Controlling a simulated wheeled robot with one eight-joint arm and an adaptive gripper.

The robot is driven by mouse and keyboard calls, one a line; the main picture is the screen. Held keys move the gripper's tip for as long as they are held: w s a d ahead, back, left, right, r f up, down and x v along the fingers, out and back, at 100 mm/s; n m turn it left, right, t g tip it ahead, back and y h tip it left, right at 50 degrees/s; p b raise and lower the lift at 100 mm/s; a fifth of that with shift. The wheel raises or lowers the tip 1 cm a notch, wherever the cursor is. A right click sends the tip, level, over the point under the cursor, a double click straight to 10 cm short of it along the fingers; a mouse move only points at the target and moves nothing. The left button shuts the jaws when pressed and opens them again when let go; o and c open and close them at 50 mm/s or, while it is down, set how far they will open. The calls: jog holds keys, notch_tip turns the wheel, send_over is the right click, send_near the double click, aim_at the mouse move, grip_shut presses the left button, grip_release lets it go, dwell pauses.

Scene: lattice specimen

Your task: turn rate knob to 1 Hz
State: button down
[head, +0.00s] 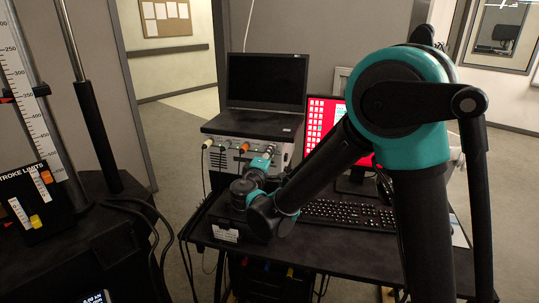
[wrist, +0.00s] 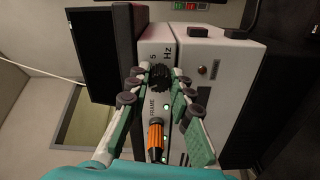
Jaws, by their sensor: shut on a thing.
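The rate knob (wrist: 160,78) is black and ribbed and sits on the pale front panel of a box (wrist: 210,62), beside the printed letters "Hz" in the wrist view. My gripper (wrist: 159,73) is shut on the knob, with one finger at each side of it. The knob's pointer and most of its scale are hidden or too small to read. In the head view the box (head: 226,160) stands under a laptop, and my gripper (head: 262,161) is at its front. The knob cannot be made out there.
An orange connector (wrist: 155,138) sticks out close to my fingers, with small green lights beside it. The laptop (head: 267,82) rests on the box. A keyboard (head: 350,214) and a red-lit monitor (head: 322,115) stand to the right. Cables hang at the left.

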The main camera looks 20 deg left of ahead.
jog(key=c, duration=1.3)
grip_release()
jog(key=shift+c, duration=0.2)
jog(key=shift+s, duration=0.1)
jog(key=s, duration=1.1)
jog(key=shift+s+d, duration=0.35)
jog(key=shift+s, duration=0.05)
